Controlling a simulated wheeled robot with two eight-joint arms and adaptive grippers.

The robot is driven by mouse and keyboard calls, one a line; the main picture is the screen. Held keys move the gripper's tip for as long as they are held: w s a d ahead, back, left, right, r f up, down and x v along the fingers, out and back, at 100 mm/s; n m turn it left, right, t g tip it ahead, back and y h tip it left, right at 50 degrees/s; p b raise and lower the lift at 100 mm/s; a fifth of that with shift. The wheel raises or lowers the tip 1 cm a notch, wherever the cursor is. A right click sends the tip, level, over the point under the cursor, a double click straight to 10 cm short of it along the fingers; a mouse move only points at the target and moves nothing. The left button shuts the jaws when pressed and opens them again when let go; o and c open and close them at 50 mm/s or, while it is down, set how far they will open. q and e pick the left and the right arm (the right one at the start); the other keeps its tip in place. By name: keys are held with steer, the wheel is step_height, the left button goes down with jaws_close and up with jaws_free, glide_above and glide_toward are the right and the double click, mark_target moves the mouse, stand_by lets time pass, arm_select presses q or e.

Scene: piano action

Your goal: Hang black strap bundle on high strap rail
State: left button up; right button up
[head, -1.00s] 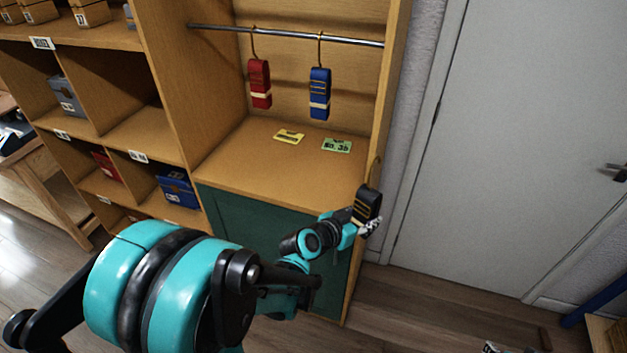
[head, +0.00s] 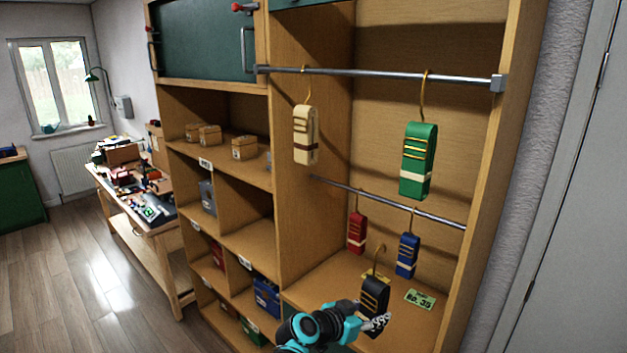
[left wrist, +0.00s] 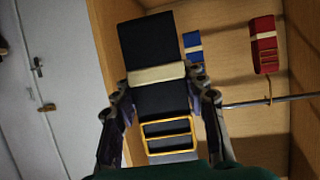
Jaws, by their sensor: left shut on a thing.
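The black strap bundle (head: 374,296) has a brass hook on top, gold bands and a cream band. My left gripper (head: 372,324) is shut on its lower body, holding it upright with the hook up, in front of the cabinet's lower shelf. In the left wrist view the bundle (left wrist: 157,45) sits between both fingers of the gripper (left wrist: 158,90). The high strap rail (head: 375,75) is a steel bar across the upper bay, well above the bundle. A cream bundle (head: 305,135) hangs at its left and a green bundle (head: 418,160) right of its middle. My right gripper is out of view.
A low rail (head: 385,202) carries a red bundle (head: 357,232) and a blue bundle (head: 408,255), close above and behind the black one. Price cards lie on the shelf, one green (head: 420,299). The high rail is free between its two bundles.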

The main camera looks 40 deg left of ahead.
arm_select(q)
steer(key=s+a+r+y+p, duration=0.15)
steer(key=a+r+p, duration=0.5)
steer(key=r, duration=0.65)
steer(key=s+a+r+n+p, duration=0.1)
steer(key=s+a+r+p, duration=0.15)
steer(key=r+p, duration=0.9)
steer(key=s+a+r+p, duration=0.1)
steer(key=a+r+p, duration=0.45)
steer(key=r, duration=0.95)
steer(key=w+r+b+x, duration=0.1)
steer(key=r+b+x, duration=0.1)
steer(key=x, duration=1.2)
steer(key=shift+d+r+n+b, duration=0.2)
steer(key=shift+d+n+b, duration=0.15)
steer(key=shift+b, duration=0.35)
steer(key=o, duration=1.4)
